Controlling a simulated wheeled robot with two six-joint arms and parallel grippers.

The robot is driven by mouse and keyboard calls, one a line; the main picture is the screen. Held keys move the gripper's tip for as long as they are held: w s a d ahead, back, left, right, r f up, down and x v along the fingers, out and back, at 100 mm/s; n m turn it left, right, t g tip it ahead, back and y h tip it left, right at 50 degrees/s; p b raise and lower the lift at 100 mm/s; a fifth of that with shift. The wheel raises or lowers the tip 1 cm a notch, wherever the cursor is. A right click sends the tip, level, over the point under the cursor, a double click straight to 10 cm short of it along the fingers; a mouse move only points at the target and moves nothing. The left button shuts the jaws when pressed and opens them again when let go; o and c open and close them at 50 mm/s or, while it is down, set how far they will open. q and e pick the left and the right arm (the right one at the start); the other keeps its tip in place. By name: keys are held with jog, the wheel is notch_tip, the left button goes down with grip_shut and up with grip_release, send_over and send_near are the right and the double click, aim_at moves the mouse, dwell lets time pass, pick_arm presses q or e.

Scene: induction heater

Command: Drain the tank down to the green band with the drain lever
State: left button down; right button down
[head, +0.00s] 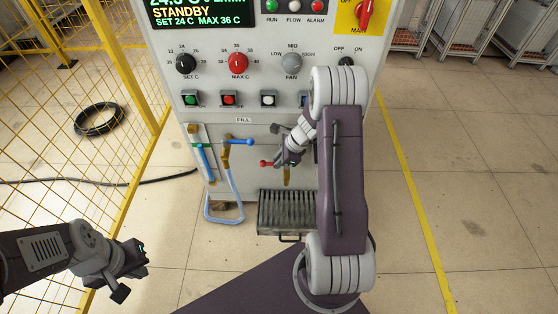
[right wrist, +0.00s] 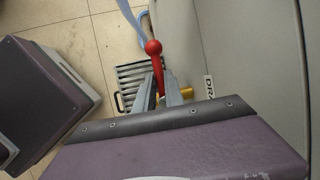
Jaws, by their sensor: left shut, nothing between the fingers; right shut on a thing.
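The drain lever (right wrist: 157,66) is red with a ball end. My right gripper (right wrist: 160,92) is shut on it in the right wrist view, beside a brass fitting (right wrist: 187,92). In the head view the lever's red ball (head: 265,163) points left from my right gripper (head: 284,157), and my arm hides part of the valve. The tank's level gauge (head: 203,158) is an upright strip on the left of the cabinet with blue in it. My left gripper (head: 132,272) is shut and empty, low at the left, away from the machine.
A blue fill lever (head: 240,141) sits between gauge and drain lever, with a pale blue hose (head: 226,218) below. A slatted drain tray (head: 287,212) stands under the drain. A yellow mesh fence (head: 70,130) is left. Floor on the right is clear.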

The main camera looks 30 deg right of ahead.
jog(key=shift+s+a+n+g+y+p, duration=0.1)
jog(key=shift+s+n+g+y+p, duration=0.2)
jog(key=shift+n+p, duration=0.55)
jog(key=shift+s+d+n+g+y+p, duration=0.1)
jog(key=shift+s+n+g+y+p, duration=0.3)
jog(key=shift+n, duration=0.7)
jog(key=shift+s+a+n+g+y+p, duration=0.1)
jog(key=shift+n+g+p, duration=0.1)
jog(key=shift+n+p, duration=0.7)
jog(key=c, duration=1.4)
grip_release()
jog(key=shift+c, duration=0.2)
